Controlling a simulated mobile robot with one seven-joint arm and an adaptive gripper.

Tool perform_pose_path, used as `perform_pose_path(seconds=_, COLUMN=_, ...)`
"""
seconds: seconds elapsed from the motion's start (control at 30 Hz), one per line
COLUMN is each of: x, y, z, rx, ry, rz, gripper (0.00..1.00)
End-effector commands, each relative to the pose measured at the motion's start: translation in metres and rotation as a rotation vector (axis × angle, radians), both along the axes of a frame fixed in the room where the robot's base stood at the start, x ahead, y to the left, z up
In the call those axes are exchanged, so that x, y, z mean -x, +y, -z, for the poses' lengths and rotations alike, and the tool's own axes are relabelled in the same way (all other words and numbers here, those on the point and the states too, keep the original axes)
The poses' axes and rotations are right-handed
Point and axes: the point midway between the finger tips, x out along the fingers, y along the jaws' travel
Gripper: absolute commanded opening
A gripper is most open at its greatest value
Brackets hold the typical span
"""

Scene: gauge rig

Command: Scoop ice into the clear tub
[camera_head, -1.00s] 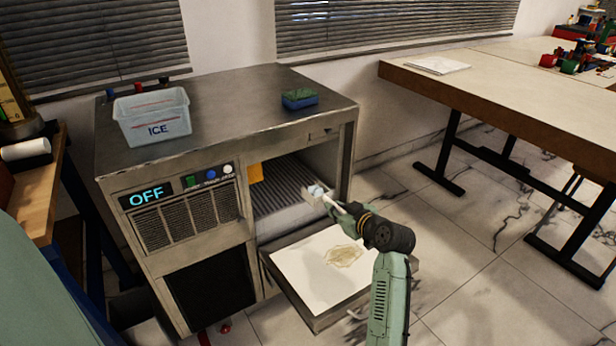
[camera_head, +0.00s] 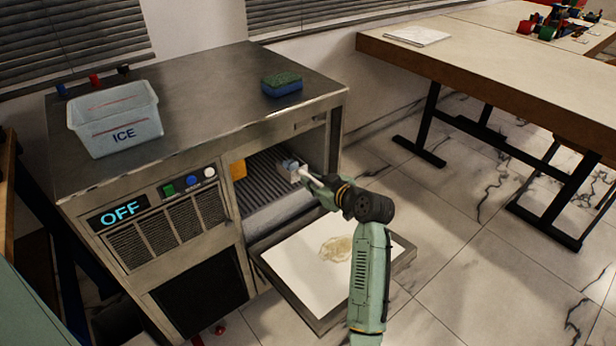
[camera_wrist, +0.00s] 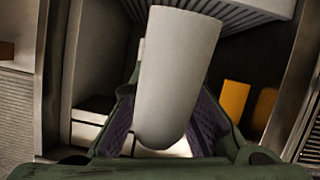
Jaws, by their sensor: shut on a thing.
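The clear tub (camera_head: 138,133), marked ICE, stands upright on the left of the machine's top. The ice machine (camera_head: 190,115) has its front hatch open, showing a ribbed grey surface inside. My gripper (camera_head: 326,190) is at the right side of this opening, shut on the pale handle of a scoop (camera_head: 306,176). The scoop's head points into the opening; a small grey-blue patch shows there, and I cannot tell whether it is ice. In the wrist view, the rounded white handle (camera_wrist: 175,75) stands between the fingers (camera_wrist: 165,115). No loose ice is clearly visible.
A lowered door (camera_head: 300,268) with a stained pale panel lies below the opening. An orange piece (camera_head: 238,169) is at the opening's left. A sponge (camera_head: 282,84) lies on the machine's top. The display (camera_head: 118,212) reads OFF. A table (camera_head: 480,60) stands at right.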

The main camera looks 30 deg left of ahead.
Motion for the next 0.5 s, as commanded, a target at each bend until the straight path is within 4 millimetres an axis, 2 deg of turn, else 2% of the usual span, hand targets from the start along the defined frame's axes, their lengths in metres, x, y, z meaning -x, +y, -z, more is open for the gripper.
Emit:
perform_pose_path(seconds=0.03, x=0.002, y=-0.007, z=-0.006, rx=0.000, ry=0.000, rz=0.002, gripper=0.00)
perform_pose_path(seconds=0.5, x=0.023, y=-0.065, z=-0.028, rx=0.000, ry=-0.001, rz=0.002, gripper=0.00)
